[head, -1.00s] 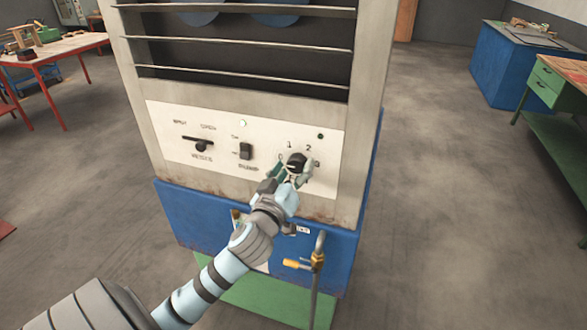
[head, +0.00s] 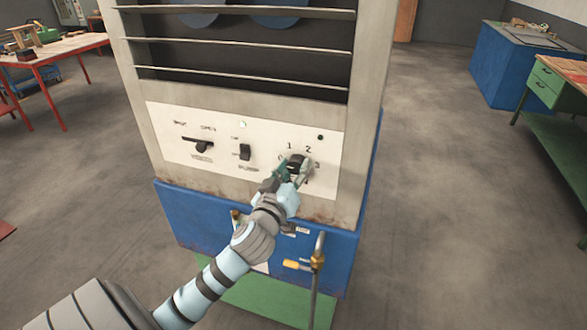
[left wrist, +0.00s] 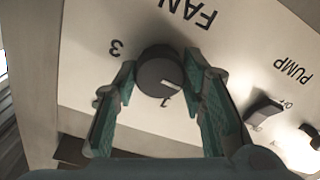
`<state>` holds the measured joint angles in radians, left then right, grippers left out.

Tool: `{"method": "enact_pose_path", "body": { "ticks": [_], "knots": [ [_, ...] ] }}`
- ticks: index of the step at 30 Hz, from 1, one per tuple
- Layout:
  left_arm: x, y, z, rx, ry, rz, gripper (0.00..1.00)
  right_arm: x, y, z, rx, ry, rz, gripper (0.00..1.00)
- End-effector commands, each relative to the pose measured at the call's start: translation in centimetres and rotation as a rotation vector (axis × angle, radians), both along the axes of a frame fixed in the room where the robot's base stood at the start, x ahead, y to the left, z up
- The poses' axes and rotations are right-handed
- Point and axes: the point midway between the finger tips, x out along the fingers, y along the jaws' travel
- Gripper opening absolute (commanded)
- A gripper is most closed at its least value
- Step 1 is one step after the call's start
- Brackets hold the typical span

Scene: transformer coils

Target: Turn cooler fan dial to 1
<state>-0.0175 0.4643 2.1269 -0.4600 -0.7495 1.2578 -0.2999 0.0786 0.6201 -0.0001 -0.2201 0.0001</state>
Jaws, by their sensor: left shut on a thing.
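The fan dial (head: 296,162) is a dark round knob on the white control panel (head: 222,180), with digits around it. My left gripper (head: 294,171) is shut on the dial, with one green-padded finger on each side. In the left wrist view the dial (left wrist: 160,72) sits between the two fingertips (left wrist: 160,78). Its white mark points to the lower right, close to the digit 1 at the dial's lower edge; I cannot tell whether they line up exactly. The digit 3 and the word FAN also show there. My right gripper is out of view.
A pump switch (head: 245,152) and a vent lever (head: 203,147) are left of the dial. A pipe with a yellow-handled tap (head: 318,262) stands in front of the blue base (head: 190,215), below my wrist. The floor on both sides of the cooler is clear.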

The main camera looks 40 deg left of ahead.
Motion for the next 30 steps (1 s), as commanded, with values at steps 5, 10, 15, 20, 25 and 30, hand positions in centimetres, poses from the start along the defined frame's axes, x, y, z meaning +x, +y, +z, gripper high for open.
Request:
{"method": "enact_pose_path", "body": {
  "ticks": [5, 10, 15, 20, 25, 30],
  "knots": [
    [0.0, 0.0, 0.1, 0.086, 0.033, 0.001, 0.10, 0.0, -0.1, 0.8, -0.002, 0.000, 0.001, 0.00],
    [0.0, 0.0, 0.2, 0.212, 0.078, 0.001, 0.10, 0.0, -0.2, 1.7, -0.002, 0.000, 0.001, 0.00],
    [0.0, 0.0, 0.2, 0.361, 0.130, 0.001, 0.10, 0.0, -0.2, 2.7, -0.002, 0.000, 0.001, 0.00],
    [0.0, 0.0, 0.2, 0.506, 0.180, 0.000, 0.10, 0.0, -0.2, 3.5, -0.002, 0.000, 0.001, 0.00],
    [0.0, 0.0, 0.1, 0.651, 0.230, -0.001, 0.10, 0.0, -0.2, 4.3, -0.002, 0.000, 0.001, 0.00],
    [0.0, 0.0, 0.1, 0.772, 0.273, -0.001, 0.10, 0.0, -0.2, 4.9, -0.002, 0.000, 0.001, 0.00]
  ]
}}
